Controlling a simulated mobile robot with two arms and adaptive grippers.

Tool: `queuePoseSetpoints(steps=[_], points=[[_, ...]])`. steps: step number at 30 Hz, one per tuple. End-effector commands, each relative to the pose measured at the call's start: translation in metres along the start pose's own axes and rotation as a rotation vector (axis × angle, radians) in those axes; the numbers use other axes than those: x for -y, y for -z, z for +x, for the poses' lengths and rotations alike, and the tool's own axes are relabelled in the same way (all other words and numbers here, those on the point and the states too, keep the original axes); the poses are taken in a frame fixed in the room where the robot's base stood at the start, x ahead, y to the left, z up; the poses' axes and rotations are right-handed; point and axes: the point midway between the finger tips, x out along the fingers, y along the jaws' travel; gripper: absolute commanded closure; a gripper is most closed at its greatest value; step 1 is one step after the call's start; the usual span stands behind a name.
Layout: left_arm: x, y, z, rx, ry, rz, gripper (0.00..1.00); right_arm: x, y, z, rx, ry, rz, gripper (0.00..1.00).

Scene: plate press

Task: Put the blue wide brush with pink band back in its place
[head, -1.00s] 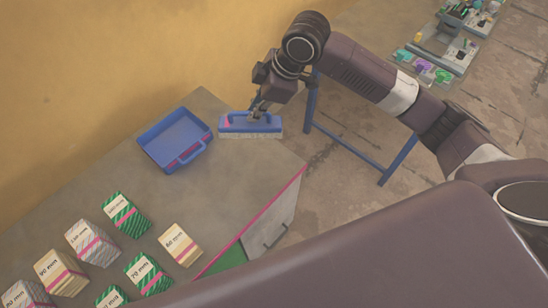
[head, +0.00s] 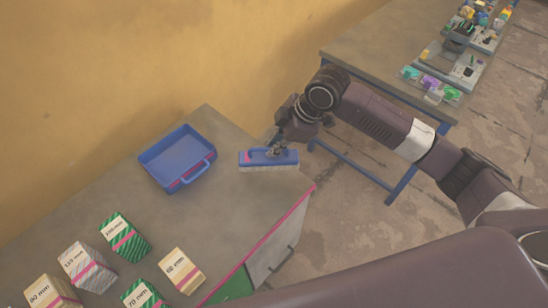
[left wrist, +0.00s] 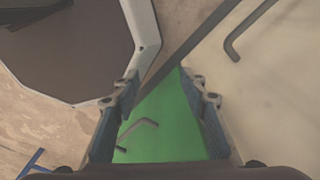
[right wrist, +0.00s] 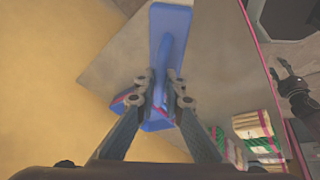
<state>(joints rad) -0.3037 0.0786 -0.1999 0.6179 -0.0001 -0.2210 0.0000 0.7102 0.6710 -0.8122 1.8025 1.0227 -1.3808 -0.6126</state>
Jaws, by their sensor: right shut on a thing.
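The blue wide brush (head: 284,157) has pale bristles along its underside and a pink band at its left end. My right gripper (head: 275,149) is shut on its handle, bristles down, over the far right part of the bench. Whether the bristles touch the bench is unclear. In the right wrist view the brush (right wrist: 176,20) lies lengthwise between my right gripper's fingers (right wrist: 160,82). A blue tray (head: 178,157) with a handle and pink marking stands left of the brush, apart from it. My left gripper (left wrist: 160,85) is open and empty above a green panel and grey handle.
Several striped and tan boxes with pink bands, such as the 60 mm box (head: 182,270), stand at the bench's near left. The bench (head: 225,215) is bare between them and the brush. A blue-legged table (head: 375,58) with coloured items stands behind right.

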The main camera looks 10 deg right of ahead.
Motion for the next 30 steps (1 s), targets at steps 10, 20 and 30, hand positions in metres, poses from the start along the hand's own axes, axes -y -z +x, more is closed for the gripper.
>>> queuePoseSetpoints(steps=[10,20,30], points=[[0.001,0.009,-0.007,-0.012,0.001,0.0,0.6,0.009,-0.015,0.036,0.001,0.002,0.002,1.0],[0.001,0.008,-0.01,-0.01,0.001,0.0,0.6,0.012,-0.024,0.059,-0.002,-0.003,-0.001,1.0],[0.001,0.006,-0.009,-0.007,0.001,0.0,0.6,0.013,-0.025,0.061,0.0,-0.002,0.0,0.82]])
